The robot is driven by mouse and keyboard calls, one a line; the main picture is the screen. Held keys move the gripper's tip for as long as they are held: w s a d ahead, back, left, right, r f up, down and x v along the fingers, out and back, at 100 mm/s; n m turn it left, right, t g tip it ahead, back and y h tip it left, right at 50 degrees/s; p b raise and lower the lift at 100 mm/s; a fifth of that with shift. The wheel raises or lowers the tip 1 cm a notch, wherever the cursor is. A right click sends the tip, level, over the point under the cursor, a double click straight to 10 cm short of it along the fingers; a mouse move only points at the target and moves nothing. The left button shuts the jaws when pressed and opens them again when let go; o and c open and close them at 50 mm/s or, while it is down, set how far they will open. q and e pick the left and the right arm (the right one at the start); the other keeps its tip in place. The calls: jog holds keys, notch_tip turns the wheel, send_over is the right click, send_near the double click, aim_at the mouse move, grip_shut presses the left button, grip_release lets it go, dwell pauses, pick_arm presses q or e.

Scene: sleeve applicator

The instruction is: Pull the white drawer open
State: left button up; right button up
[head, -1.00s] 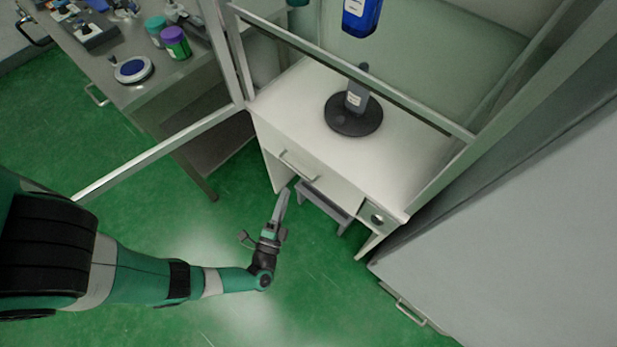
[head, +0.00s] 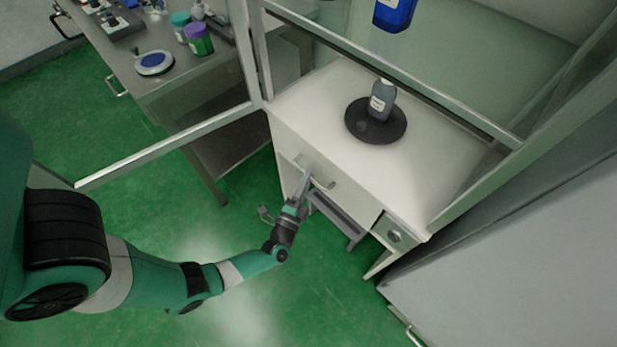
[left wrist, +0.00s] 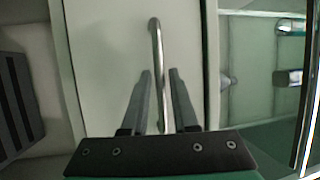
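The white drawer (head: 346,205) is the front panel of the white cabinet under the glass enclosure, and it looks closed. Its thin metal handle (head: 326,187) shows at the gripper's tip. My left gripper (head: 306,176) reaches up to the drawer front. In the left wrist view the handle (left wrist: 155,42) runs lengthwise between the two fingers of my left gripper (left wrist: 159,73). The fingers are apart, one on each side of the bar, with gaps visible. The drawer face (left wrist: 105,65) fills the middle of that view. My right gripper is not in view.
A dark bottle (head: 381,99) stands on a round black base (head: 361,129) on the cabinet top. A grey step-like thing (head: 340,222) is under the drawer. An open door frame (head: 165,148) extends left. Green floor lies clear in front.

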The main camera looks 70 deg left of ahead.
pick_arm(q)
jog(key=shift+w+a+r, duration=0.1)
jog(key=shift+w+a, duration=0.2)
jog(key=shift+a, duration=0.1)
grip_shut()
dwell(1.2)
